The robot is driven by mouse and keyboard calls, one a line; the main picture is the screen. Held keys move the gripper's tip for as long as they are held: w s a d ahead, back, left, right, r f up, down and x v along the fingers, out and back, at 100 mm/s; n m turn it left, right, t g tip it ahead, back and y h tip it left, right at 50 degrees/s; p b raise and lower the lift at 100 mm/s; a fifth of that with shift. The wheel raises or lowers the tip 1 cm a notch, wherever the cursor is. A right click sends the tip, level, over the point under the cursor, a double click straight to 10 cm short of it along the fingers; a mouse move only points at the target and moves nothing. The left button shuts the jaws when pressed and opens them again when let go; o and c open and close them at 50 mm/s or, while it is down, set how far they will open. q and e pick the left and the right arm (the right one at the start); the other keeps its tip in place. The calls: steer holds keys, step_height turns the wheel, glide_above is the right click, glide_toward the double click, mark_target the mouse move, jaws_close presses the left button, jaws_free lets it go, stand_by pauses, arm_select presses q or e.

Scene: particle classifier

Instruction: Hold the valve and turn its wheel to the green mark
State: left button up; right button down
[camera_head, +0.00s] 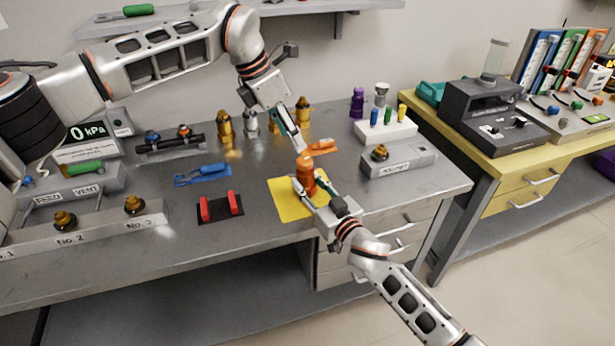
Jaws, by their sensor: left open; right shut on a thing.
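The orange valve (306,173) stands upright on a yellow mat (285,207) near the front edge of the grey bench. An orange handle-like part (323,146) sticks out to the right at its top. My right gripper (309,184) comes from the front right and is shut on the valve's lower body, one finger on each side. My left gripper (297,137) is open and points down from above, its fingertips close to the valve's top. I cannot tell whether they touch it. The wheel is partly hidden by the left gripper, and I cannot make out the green mark.
A grey box with a brass fitting (401,161) and a white block with coloured pegs (385,133) stand right. Brass fittings (224,128) stand behind. A blue tool (203,174) and a red holder (219,207) lie left.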

arm_select(q)
steer(key=s+d+f+m+h, duration=0.3)
steer(key=s+d+f+h, duration=0.4)
steer(key=d+h, duration=0.3)
steer(key=n+t+y, duration=0.4)
steer(key=n+t, duration=0.5)
steer(key=t, duration=0.4)
glide_toward(300, 167)
steer(key=x, duration=1.2)
steer(key=shift+w, duration=0.1)
steer(key=shift+c, duration=0.3)
steer(key=c, duration=1.1)
